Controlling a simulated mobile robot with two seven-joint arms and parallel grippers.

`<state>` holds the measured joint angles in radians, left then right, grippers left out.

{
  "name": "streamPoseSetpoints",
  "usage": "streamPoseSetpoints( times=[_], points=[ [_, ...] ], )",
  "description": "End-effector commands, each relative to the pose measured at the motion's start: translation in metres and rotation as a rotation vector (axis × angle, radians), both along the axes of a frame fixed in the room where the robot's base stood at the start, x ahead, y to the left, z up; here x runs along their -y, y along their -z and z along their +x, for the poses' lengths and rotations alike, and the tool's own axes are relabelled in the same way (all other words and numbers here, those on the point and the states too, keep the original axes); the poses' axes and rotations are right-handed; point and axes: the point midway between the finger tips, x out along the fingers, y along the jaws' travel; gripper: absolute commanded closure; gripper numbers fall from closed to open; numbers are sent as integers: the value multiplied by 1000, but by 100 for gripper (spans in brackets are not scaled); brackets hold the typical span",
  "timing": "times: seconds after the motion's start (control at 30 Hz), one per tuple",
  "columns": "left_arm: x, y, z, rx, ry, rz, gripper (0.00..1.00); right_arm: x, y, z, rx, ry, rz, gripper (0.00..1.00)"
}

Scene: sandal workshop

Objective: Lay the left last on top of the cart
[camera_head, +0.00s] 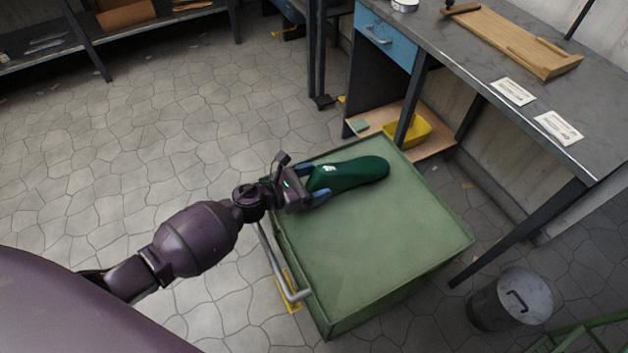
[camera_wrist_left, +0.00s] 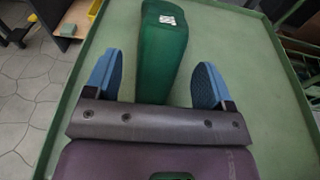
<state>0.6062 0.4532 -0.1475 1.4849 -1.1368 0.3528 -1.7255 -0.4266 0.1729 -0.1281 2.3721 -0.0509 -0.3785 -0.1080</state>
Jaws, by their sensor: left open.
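A dark green last (camera_head: 350,174) lies on its side or flat on the far part of the green cart's top (camera_head: 370,240). It carries a small white label, and it also shows in the left wrist view (camera_wrist_left: 163,55). My left gripper (camera_head: 314,184) is at the last's near end. In the left wrist view its two blue fingertips (camera_wrist_left: 158,82) stand apart on either side of the last, with gaps between. The gripper is open. The end of the last nearest the gripper is partly hidden by the gripper body. My right gripper is not in view.
A grey workbench (camera_head: 470,60) with a wooden board (camera_head: 515,40) and two white cards stands beyond the cart. A yellow bin (camera_head: 412,131) sits on its lower shelf. A metal bin (camera_head: 510,300) stands on the floor at right. The cart top's near part is bare.

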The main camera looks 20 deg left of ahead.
Motion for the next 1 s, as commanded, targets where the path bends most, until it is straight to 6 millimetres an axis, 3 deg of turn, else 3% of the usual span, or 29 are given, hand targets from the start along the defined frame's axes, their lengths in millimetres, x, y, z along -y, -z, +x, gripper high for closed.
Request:
streamPoseSetpoints(
  times=[0.17, 0.5, 0.7, 1.0],
  points=[
    [-20, -8, -25, 2, -2, 3, 24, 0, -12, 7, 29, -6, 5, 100],
    [-53, -18, -70, 1, -2, 2, 24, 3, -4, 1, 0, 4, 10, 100],
    [-61, -21, -81, 2, -1, 0, 24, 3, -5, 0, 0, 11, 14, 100],
    [-62, -25, -82, 7, 0, 0, 24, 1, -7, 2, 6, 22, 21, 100]
  ],
)
